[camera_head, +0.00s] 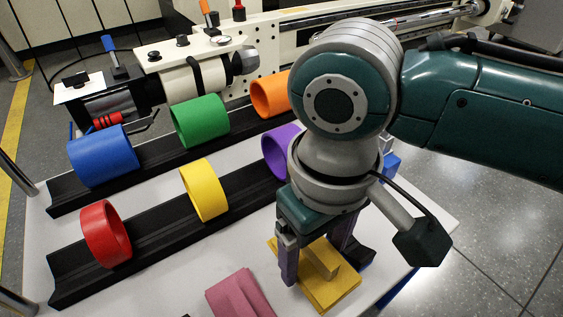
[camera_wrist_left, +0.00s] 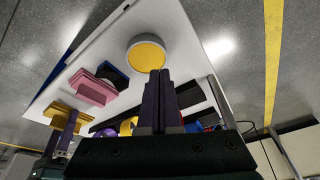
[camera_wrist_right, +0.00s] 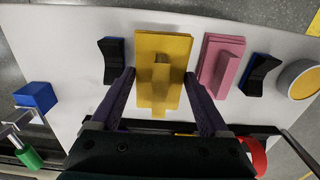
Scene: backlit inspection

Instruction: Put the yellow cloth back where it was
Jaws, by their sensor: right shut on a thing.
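The yellow cloth (camera_head: 330,293) is a folded slab with a raised ridge, at the front right of the white table. My right gripper (camera_head: 316,264) is above it, pointing down, and is shut on the cloth, its fingers on either side of the ridge. In the right wrist view the cloth (camera_wrist_right: 176,48) lies between and beyond the purple fingers (camera_wrist_right: 160,76). I cannot tell whether its underside touches the table. My left gripper (camera_wrist_left: 160,78) is shut and empty in its own wrist view; it is outside the head view.
A pink cloth (camera_head: 238,294) lies left of the yellow one. Two black rests (camera_wrist_right: 113,60) (camera_wrist_right: 258,76) flank the cloths. Black rails (camera_head: 150,237) carry coloured rings, including a red ring (camera_head: 105,234). A round yellow-topped dish (camera_wrist_left: 147,55) and a blue block (camera_wrist_right: 37,96) stand near table edges.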

